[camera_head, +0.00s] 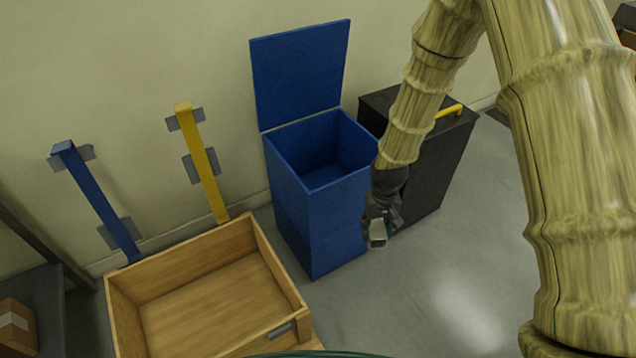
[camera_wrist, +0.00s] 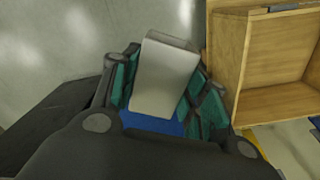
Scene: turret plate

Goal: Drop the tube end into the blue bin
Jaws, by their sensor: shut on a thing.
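The blue bin (camera_head: 335,222) stands against the wall with its lid (camera_head: 300,72) raised, and its visible inside looks empty. My gripper (camera_head: 379,226) is at the bin's right side in the head view, outside the opening. It is shut on a pale grey block-like piece, the tube end (camera_head: 377,240), which hangs at the fingertips. In the wrist view the tube end (camera_wrist: 166,75) sits between the green-padded fingers of my gripper (camera_wrist: 165,95). A patch of blue shows below it there; I cannot tell whether it is the bin.
A black cabinet (camera_head: 425,180) with a yellow handle stands right of the bin, behind my arm. An open wooden crate (camera_head: 120,310) is at the front left. Blue (camera_head: 98,205) and yellow (camera_head: 205,170) bars lean on the wall. The floor at the right is clear.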

